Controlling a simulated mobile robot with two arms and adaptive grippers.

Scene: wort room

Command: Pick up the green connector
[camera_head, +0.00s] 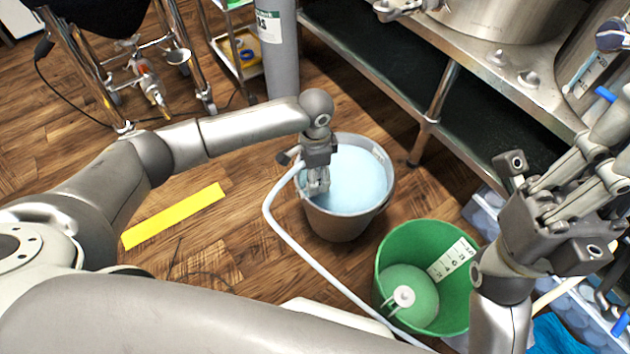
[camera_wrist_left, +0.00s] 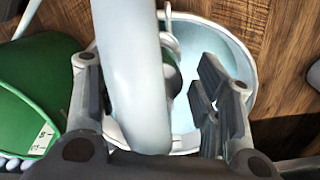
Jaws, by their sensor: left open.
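My left gripper (camera_head: 317,188) is open and points down into a grey bucket (camera_head: 342,226) of pale blue liquid. A white hose (camera_head: 290,237) rises out of this bucket beside the gripper, bends over and runs down to the right. In the left wrist view the thick pale hose (camera_wrist_left: 133,70) passes between the open fingers of my left gripper (camera_wrist_left: 150,85) and hides part of the bucket. The hose's end is hidden.
A green bucket (camera_head: 393,252) with a white label stands right of the grey one. A steel table (camera_head: 455,55) with a dark lower shelf is behind. A yellow strip (camera_head: 175,215) lies on the wooden floor. A grey cylinder (camera_head: 280,60) stands at the back.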

